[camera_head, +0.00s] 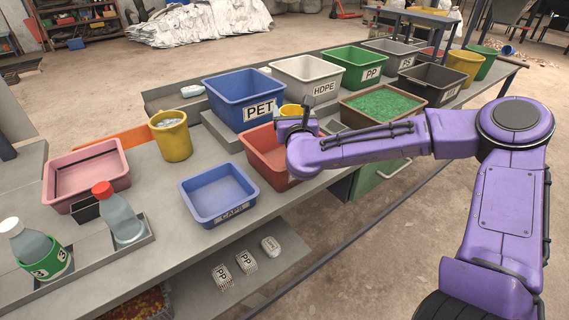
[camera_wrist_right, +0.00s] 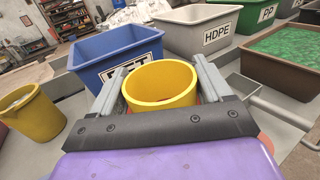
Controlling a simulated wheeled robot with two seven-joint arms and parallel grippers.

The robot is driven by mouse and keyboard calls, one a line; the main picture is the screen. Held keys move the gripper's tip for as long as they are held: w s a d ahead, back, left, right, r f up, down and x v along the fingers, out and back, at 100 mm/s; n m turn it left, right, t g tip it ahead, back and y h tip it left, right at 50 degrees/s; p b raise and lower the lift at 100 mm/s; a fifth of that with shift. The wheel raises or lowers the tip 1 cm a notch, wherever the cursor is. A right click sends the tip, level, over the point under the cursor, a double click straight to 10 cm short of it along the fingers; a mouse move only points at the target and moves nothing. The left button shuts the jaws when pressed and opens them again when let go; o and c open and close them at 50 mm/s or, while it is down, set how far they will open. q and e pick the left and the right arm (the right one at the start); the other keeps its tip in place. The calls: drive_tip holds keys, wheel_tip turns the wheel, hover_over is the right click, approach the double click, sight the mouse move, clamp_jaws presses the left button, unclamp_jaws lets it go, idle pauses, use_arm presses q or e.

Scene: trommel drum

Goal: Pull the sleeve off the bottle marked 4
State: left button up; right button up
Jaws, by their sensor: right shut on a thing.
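My right gripper (camera_head: 294,121) is shut on a yellow ring-shaped sleeve (camera_wrist_right: 160,82), hollow and open at the top. It holds the sleeve over the red bin (camera_head: 262,152), close to the blue PET bin (camera_head: 240,112). A clear bottle with a red cap (camera_head: 122,216) stands tilted in the grey rack at the left; no sleeve or number shows on it. Beside it is a white-capped bottle (camera_head: 35,247) with a green sleeve marked 3 (camera_head: 48,262). No number 4 is readable. My left gripper is not in view.
A yellow bucket (camera_head: 173,141), a pink tray (camera_head: 82,176) and a blue CAPS bin (camera_head: 215,193) stand on the bench. Behind are the HDPE bin (camera_head: 308,79) and the green PP bin (camera_head: 357,66). A tray of green granules (camera_head: 383,104) lies to the right.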

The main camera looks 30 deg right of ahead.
drive_tip(key=shift+s+r, duration=0.1)
drive_tip(key=shift+s, duration=0.05)
drive_tip(key=o, duration=0.7)
drive_tip(key=shift+o, duration=0.2)
drive_tip(key=b+v, duration=0.2)
drive_tip(key=v, duration=0.8)
drive_tip(key=shift+s, duration=0.2)
drive_tip(key=shift+a, duration=0.1)
